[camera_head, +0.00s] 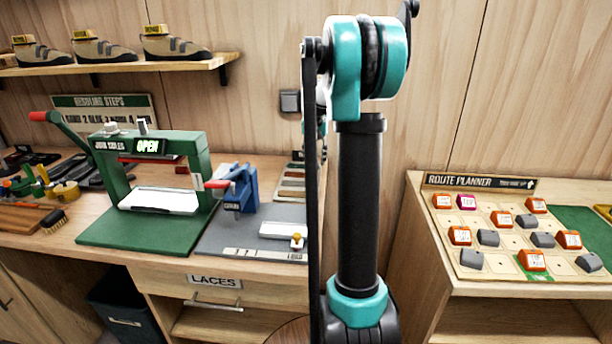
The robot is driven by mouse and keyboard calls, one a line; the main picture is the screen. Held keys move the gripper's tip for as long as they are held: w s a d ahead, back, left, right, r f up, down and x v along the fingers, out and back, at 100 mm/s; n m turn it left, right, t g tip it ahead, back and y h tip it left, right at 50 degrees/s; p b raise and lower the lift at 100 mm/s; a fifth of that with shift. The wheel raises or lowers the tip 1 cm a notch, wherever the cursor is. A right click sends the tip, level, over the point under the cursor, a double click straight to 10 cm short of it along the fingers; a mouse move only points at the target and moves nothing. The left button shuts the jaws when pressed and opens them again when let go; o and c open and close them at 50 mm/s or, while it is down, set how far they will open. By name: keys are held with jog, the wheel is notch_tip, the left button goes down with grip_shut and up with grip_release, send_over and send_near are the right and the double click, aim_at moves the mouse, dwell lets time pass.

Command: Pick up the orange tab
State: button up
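Several orange tabs with pale labels sit on the route planner board (516,186) at the right. One orange tab (536,205) is at the back right of the group, another orange tab (442,201) at the back left, and another orange tab (531,260) at the front. I cannot tell which one the task means. A magenta tab (466,201) and several grey tabs (471,260) share the board. My arm stands upright in mid-picture, left of the board. My gripper is not in view.
A green press (205,190) marked OPEN and a blue clamp (240,190) stand on the left bench, with tools beyond. A shelf (130,66) with shoes hangs above. A gap with a round wooden top (290,332) low down lies between the bench and the board's cabinet.

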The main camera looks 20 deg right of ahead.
aim_at(315, 171)
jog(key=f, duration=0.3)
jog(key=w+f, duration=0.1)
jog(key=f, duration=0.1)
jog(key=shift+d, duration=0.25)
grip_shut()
